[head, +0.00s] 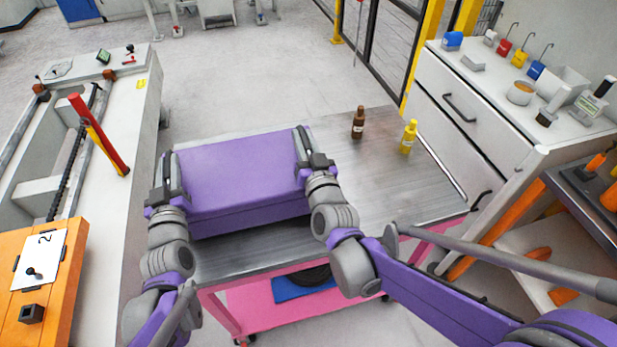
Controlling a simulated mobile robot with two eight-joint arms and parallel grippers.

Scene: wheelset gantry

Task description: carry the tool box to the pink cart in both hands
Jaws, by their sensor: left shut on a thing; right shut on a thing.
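The purple tool box (245,175) is over the left part of the pink cart, whose grey metal top (385,195) shows to its right and in front. A dark shadow lies below the box's front edge; I cannot tell whether the box touches the top. My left gripper (167,185) is shut on the box's left end. My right gripper (308,155) is shut on its right end. The fingertips are partly hidden. The box looks about level.
A brown bottle (358,122) and a yellow bottle (408,136) stand at the cart top's back right. A blue item (300,284) lies on the pink lower shelf. A white drawer cabinet (465,105) stands right, a machine bed (130,130) left. The cart top's right side is mostly clear.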

